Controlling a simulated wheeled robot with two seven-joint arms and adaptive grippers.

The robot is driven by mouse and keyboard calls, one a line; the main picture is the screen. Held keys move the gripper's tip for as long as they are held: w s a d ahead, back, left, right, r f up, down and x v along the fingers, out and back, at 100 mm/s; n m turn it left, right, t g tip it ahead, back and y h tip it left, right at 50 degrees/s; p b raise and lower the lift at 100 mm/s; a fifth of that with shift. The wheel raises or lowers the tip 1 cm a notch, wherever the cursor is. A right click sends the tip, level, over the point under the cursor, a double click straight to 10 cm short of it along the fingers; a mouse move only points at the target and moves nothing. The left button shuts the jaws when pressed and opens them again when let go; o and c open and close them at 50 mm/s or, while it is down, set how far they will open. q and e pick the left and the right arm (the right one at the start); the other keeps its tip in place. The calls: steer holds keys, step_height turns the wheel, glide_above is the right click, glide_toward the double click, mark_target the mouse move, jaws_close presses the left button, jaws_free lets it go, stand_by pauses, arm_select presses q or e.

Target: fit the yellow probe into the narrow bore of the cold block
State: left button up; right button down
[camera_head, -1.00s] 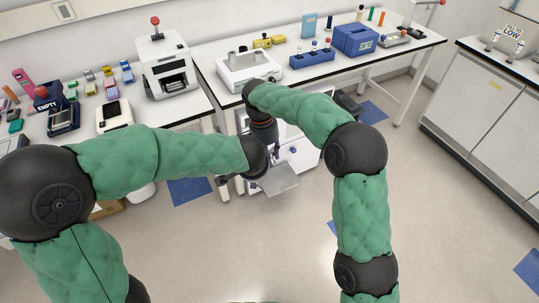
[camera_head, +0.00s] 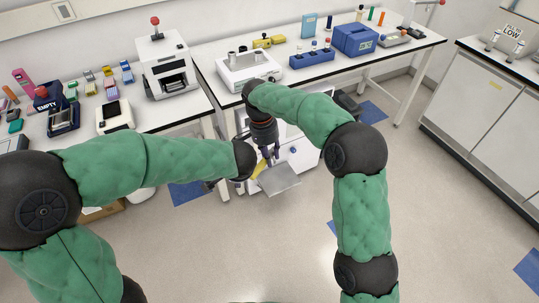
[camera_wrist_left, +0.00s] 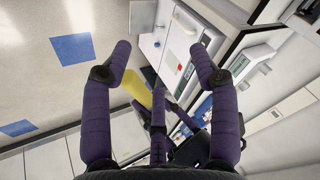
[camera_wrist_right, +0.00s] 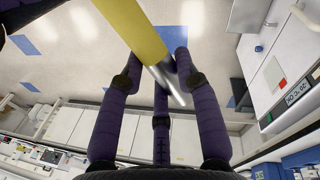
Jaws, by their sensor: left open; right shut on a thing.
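The yellow probe (camera_head: 260,169) is held in my right gripper (camera_head: 268,152), in front of the bench. In the right wrist view the probe (camera_wrist_right: 140,32) crosses the fingers at a slant, and its silver metal end lies between them. My left gripper (camera_wrist_left: 165,62) is open and empty. In the left wrist view the probe (camera_wrist_left: 137,92) shows beyond its fingers, apart from the left one. In the head view the left fingers are mostly hidden beside the right gripper. A white unit with grey cylinders (camera_head: 248,66) stands on the bench behind; it looks like the block unit, but its bores are too small to tell.
A blue rack (camera_head: 312,59) and a blue box (camera_head: 354,40) stand to the right on the bench. A white machine with a red knob (camera_head: 168,70) stands to the left. Open floor lies to the right.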

arm_select(q)
steer(key=s+a+f+n, duration=0.1)
steer(key=a+f+n, duration=0.1)
steer(key=f, duration=0.8)
steer(key=s+a+f+n, duration=0.1)
steer(key=a+f, duration=0.1)
steer(key=f, duration=0.7)
steer(key=s+d+f+n+g+h, duration=0.2)
steer(key=s+f+h, duration=0.1)
steer(key=s+f, duration=0.4)
steer(key=s+d+f+n+g+h, duration=0.2)
steer(key=s+f, duration=0.5)
steer(key=s, duration=0.4)
steer(key=shift+s+d+g+h, duration=0.25)
steer(key=shift+g+h, duration=0.15)
steer(key=shift+g, duration=0.4)
arm_select(e)
steer(key=s+d+f+n, duration=0.2)
steer(key=s+d+f, duration=0.1)
steer(key=d, duration=0.3)
steer(key=s+d+f+n, duration=0.2)
steer(key=s+d+f, duration=0.2)
steer(key=d, duration=0.3)
steer(key=s+d+f+n+t, duration=0.1)
steer(key=s+d+f+n, duration=0.1)
steer(key=s+d+f, duration=0.2)
steer(key=shift+s+d+f+n, duration=0.25)
steer(key=shift+d+n, duration=0.15)
steer(key=shift+d, duration=0.75)
